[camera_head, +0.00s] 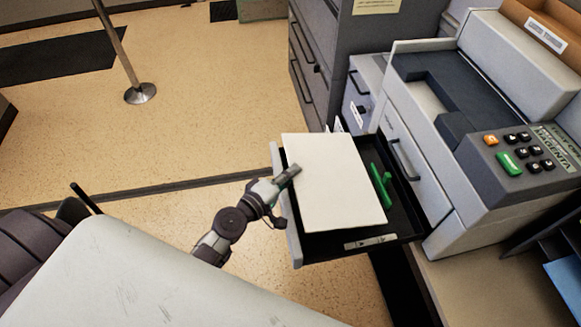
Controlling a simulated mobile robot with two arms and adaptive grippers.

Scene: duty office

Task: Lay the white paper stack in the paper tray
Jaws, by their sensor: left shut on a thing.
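The white paper stack (330,182) is a flat cream-white sheet pile over the paper tray (406,222). The tray is a black-lined drawer pulled out from the printer, with a light grey front (284,205). A green part (380,186) shows in the tray to the right of the stack. My left gripper (290,175) is shut on the stack's left edge, at the tray front. I cannot tell whether the stack touches the tray floor. My right gripper is not in view.
The grey printer (445,110) with a keypad (520,155) stands at the right. Dark grey cabinets (325,50) stand behind the tray. A white surface (130,275) fills the lower left. A metal post (139,92) stands on the open floor at the upper left.

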